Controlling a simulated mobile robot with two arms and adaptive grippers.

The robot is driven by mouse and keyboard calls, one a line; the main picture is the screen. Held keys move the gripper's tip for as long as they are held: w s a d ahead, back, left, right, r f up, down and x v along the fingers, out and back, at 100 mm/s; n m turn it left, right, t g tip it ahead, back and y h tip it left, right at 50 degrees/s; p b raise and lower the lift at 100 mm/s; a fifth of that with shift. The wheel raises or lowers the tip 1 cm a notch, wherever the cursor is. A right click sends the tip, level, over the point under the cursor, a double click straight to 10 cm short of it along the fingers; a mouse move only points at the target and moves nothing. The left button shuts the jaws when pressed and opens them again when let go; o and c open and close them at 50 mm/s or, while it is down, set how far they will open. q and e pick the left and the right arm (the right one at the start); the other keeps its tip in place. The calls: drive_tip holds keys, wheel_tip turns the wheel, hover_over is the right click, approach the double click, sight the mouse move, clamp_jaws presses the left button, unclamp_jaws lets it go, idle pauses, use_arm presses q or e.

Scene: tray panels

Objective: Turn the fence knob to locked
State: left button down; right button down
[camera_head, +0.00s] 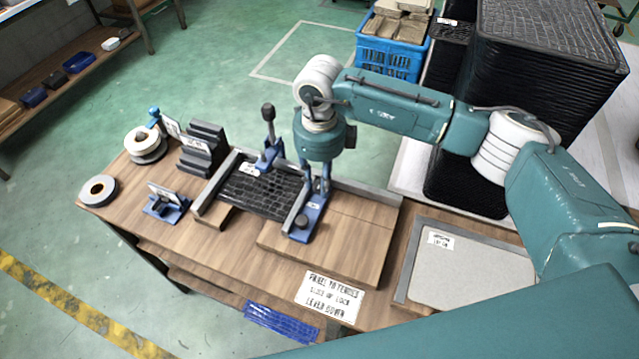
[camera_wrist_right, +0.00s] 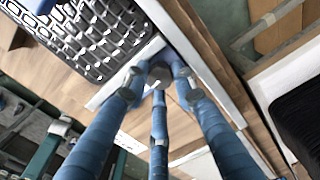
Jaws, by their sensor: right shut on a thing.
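My right gripper (camera_head: 314,190) points down at the right end of the dark gridded panel (camera_head: 258,192). In the right wrist view its blue fingers (camera_wrist_right: 160,82) close around a small dark round knob (camera_wrist_right: 160,72). Their tips touch or nearly hide its sides, and its marking cannot be read. The blue fence block (camera_head: 308,222) stands under and in front of the gripper, against a grey rail. A lever with a black handle (camera_head: 268,113) stands upright on a blue clamp behind the panel. My left gripper is not in view.
A sign (camera_head: 331,296) reading "lever down" lies at the bench's front edge. A grey framed pad (camera_head: 460,268) is at right. Tape rolls (camera_head: 98,190) and a small blue stand (camera_head: 166,205) are at left. Black stacked trays (camera_head: 545,60) and a blue crate (camera_head: 391,52) stand behind.

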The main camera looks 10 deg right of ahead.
sight(319, 185)
drive_tip(key=shift+m+b, duration=0.35)
drive_tip(key=shift+m, duration=0.55)
drive_tip(key=c, duration=1.4)
unclamp_jaws()
drive_tip(key=shift+r, duration=0.1)
wheel_tip(319, 185, up, 12)
